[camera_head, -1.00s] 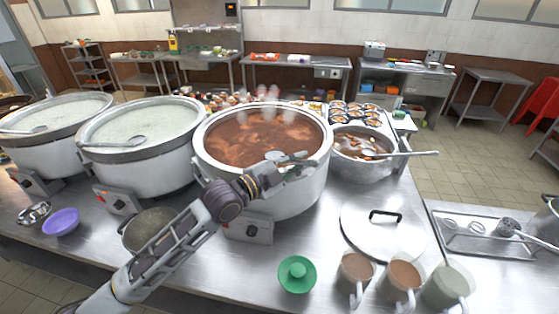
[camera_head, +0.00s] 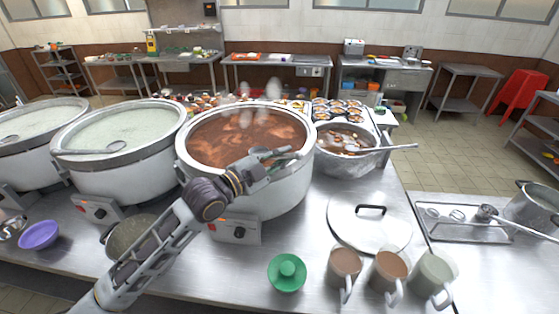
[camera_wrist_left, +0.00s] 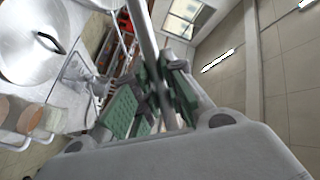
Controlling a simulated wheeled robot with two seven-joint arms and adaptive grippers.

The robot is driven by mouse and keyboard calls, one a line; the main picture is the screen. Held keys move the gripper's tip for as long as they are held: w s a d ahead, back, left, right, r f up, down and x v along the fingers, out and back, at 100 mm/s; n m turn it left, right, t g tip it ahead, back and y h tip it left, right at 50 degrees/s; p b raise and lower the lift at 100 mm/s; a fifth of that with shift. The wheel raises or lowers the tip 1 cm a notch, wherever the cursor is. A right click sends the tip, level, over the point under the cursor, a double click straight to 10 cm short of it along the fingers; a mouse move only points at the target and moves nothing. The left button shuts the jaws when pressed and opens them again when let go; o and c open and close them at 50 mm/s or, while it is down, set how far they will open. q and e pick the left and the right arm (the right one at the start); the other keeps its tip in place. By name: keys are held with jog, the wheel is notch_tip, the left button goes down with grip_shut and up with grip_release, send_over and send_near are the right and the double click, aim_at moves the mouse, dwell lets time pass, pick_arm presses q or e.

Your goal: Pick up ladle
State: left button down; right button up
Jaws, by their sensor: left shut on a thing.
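My left gripper (camera_head: 276,165) is at the front right rim of the large pot of red-brown congee (camera_head: 246,140). A ladle (camera_head: 259,152) shows small and partly hidden there, at the gripper's tips over the congee. In the left wrist view, a grey metal rod, the ladle's handle (camera_wrist_left: 146,38), runs between the green finger pads of the left gripper (camera_wrist_left: 158,92), which is shut on it. The ladle's lower end is not clear in that view. My right gripper is in neither current view.
Other ladles rest in the white congee pot (camera_head: 120,136), the far-left pot (camera_head: 40,121) and the small pot (camera_head: 345,153). A tray (camera_head: 462,226) lies right.

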pick_arm(q)
notch_tip(320, 180, up, 8)
jog(key=shift+r+b, duration=0.2)
jog(key=shift+b, duration=0.15)
jog(key=shift+r, duration=0.25)
dwell(0.6)
